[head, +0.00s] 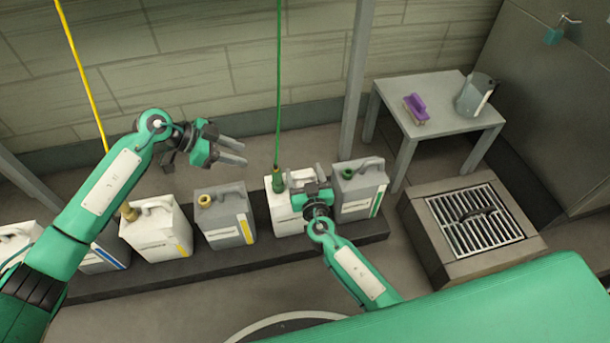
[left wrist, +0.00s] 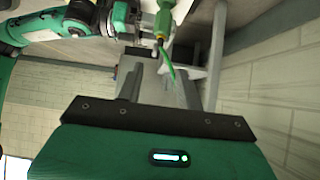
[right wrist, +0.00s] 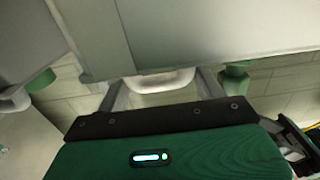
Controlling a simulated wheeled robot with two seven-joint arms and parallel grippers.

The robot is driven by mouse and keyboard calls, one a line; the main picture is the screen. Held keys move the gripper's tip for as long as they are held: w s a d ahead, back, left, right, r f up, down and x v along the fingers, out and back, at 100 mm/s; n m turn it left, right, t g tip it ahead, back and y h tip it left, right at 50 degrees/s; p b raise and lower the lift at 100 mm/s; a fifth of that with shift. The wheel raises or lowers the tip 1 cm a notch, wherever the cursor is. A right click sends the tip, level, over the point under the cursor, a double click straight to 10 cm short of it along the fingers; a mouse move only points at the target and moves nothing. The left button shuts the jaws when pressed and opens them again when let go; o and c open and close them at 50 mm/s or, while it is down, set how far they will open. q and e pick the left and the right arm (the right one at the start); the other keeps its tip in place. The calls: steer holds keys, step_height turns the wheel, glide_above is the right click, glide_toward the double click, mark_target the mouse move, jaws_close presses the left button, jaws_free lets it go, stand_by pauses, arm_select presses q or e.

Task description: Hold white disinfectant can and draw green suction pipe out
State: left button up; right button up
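The white can (head: 287,213) stands on the low dark ledge, with a green-topped neck at its left. The thin green suction pipe (head: 278,95) hangs straight down and enters this neck; its green fitting (left wrist: 160,22) shows in the left wrist view. My right gripper (head: 313,188) is at the can's top. In the right wrist view its spread fingers (right wrist: 160,92) stand either side of a pale handle (right wrist: 162,82); a firm hold is not visible. My left gripper (head: 232,151) is open and empty, left of the pipe and above the neighbouring grey can.
A grey can (head: 363,196) stands close on the right, another grey can (head: 225,220) on the left. A yellow pipe (head: 85,80) hangs at the left. A grey post (head: 355,80) rises behind. A table (head: 440,125) and drain grate (head: 475,222) are at the right.

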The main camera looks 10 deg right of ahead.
mark_target(274, 173)
steer(key=c, duration=0.7)
arm_select(q)
steer(key=shift+o, duration=1.1)
arm_select(e)
steer(key=shift+c, duration=0.7)
arm_select(q)
steer(key=shift+o, duration=0.3)
steer(key=d+f+y, duration=0.2)
steer(key=shift+d, duration=0.3)
arm_select(e)
steer(key=shift+c, duration=0.2)
arm_select(q)
steer(key=shift+y, duration=0.8)
steer(key=shift+x, duration=5.3)
steer(key=shift+d, duration=0.1)
steer(key=shift+r, duration=0.1)
jaws_close()
step_height(274, 173, up, 22)
